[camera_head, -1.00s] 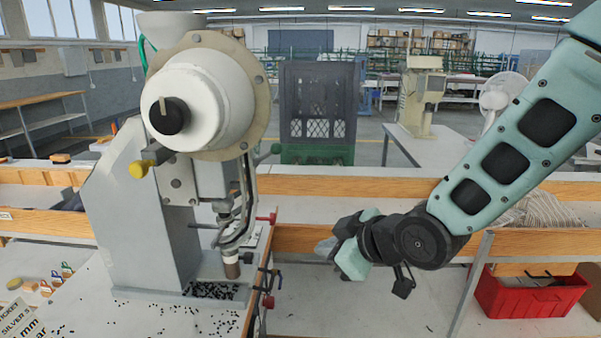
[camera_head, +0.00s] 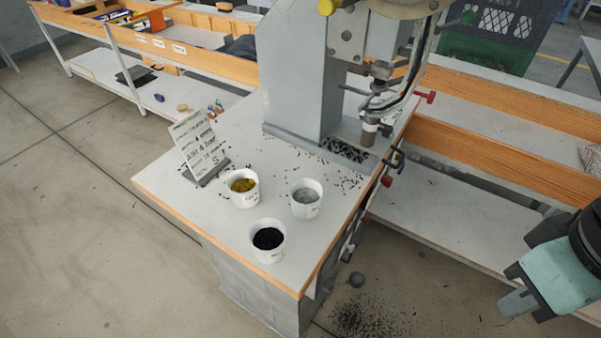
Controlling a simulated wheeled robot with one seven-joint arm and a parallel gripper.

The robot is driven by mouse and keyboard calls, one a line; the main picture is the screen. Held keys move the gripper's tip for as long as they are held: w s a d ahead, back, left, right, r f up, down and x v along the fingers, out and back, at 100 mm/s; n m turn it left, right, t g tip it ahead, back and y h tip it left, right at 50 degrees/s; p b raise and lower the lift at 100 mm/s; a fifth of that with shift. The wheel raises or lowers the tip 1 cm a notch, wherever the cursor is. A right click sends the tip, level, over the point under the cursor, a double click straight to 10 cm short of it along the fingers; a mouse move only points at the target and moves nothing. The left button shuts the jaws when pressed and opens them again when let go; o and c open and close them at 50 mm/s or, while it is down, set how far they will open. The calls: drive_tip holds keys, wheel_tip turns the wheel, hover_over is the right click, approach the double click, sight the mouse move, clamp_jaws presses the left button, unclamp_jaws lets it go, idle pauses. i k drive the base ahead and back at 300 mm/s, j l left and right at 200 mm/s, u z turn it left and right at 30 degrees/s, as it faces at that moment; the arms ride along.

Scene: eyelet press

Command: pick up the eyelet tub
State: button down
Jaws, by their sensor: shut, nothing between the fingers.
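Three white tubs stand upright near the front corner of the press bench. One tub (camera_head: 244,198) holds gold-coloured bits, one tub (camera_head: 306,207) holds silver-grey bits, and one tub (camera_head: 268,252) holds black bits. The print on their walls is too small to read. My gripper (camera_head: 514,298) is at the lower right, off the bench and well apart from all the tubs. It is shut and empty, with part of it cut off by the picture edge.
The grey eyelet press (camera_head: 298,75) stands behind the tubs, with black bits scattered around its base. A tilted ticket card (camera_head: 196,145) stands left of the tubs. Red-handled parts stick out at the bench's right edge. Dark bits lie on the floor.

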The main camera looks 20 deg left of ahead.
sight(306, 194)
drive_tip(key=u, duration=1.15)
